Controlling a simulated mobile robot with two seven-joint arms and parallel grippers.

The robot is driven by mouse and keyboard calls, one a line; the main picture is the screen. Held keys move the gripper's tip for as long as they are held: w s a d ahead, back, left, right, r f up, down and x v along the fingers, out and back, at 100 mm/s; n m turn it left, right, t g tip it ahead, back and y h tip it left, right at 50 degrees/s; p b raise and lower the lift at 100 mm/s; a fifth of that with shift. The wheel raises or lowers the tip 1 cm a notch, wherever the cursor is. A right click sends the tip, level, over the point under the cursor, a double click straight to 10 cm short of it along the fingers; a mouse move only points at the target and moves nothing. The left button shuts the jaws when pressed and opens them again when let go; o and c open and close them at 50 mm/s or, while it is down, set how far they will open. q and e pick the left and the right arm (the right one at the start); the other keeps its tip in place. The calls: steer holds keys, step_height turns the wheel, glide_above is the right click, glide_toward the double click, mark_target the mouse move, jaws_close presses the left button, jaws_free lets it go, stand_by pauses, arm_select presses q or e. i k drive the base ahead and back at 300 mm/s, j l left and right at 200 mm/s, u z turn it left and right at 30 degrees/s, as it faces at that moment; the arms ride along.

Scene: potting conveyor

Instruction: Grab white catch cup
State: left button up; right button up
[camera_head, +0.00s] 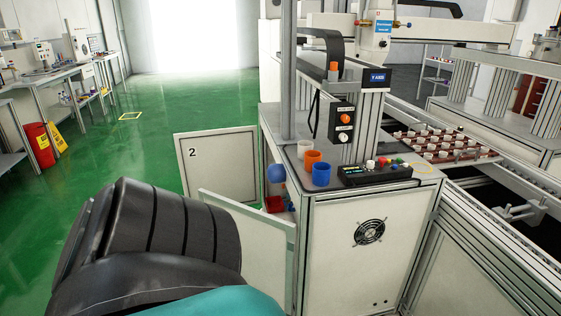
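The white catch cup (304,147) stands on the top of the white machine cabinet, at the back of a short row of cups. An orange cup (312,160) stands just in front of it and hides part of its lower side. A blue cup (321,174) is nearest in the row, by the cabinet's left edge. A dark ribbed link and a teal part of my arm fill the lower left. No gripper fingers show, and nothing touches the white cup.
A black control box (376,173) with coloured knobs sits right of the cups. A grey post (288,75) rises behind them. A cabinet door marked 2 (217,160) and a nearer door (252,248) stand open at the left. Green floor (160,130) is free beyond.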

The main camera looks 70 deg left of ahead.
mark_target(305, 150)
steer(key=u, duration=1.9)
